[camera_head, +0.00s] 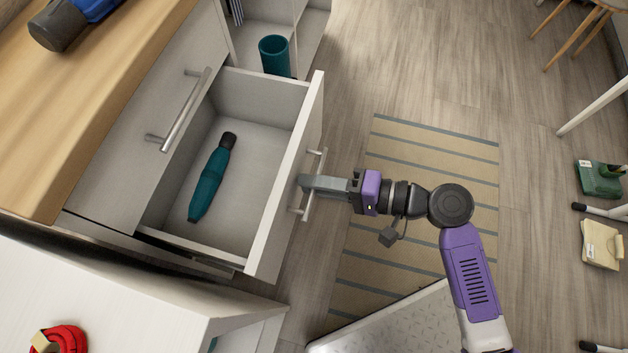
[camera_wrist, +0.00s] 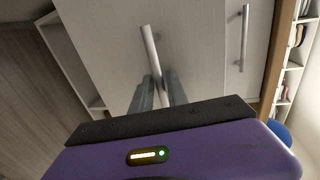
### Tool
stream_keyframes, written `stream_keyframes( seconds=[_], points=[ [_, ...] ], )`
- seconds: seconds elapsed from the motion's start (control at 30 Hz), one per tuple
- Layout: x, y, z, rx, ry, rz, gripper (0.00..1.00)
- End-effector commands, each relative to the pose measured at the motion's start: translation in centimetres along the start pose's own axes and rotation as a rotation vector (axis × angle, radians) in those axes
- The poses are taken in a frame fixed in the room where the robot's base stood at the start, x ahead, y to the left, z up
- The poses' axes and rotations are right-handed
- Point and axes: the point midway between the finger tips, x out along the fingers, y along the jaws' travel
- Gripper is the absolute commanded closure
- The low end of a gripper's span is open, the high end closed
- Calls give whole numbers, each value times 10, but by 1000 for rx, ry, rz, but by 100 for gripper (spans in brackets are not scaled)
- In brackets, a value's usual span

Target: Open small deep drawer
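A white drawer (camera_head: 262,95) stands pulled well out of the cabinet in the head view. A teal bottle-like object with a dark cap (camera_head: 212,178) lies inside it. The drawer's metal bar handle (camera_head: 312,185) is on its front face. My gripper (camera_head: 306,182) is at this handle from the right, its fingers around the bar. In the wrist view the fingers (camera_wrist: 158,92) close in on either side of the handle bar (camera_wrist: 150,55). The fingertips are partly hidden, but the fingers appear shut on the bar.
Another closed drawer front with a bar handle (camera_head: 182,112) sits beside the open drawer. A teal cup (camera_head: 274,55) stands in a cubby behind it. A striped rug (camera_head: 430,150) covers floor to the right. A white unit (camera_head: 90,290) is at lower left.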

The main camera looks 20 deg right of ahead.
Motion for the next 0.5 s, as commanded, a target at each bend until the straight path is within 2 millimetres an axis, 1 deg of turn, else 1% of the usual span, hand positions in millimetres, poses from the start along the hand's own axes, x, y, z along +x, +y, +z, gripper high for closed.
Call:
stream_keyframes(
  seconds=[0.17,0.27,0.37,0.5],
  points=[
    [-1,-1,0,0,0,-1,80],
    [-7,-1,0,1,1,0,80],
    [-21,-1,-1,1,2,1,80],
    [-45,-2,-1,2,3,1,80]
  ],
)
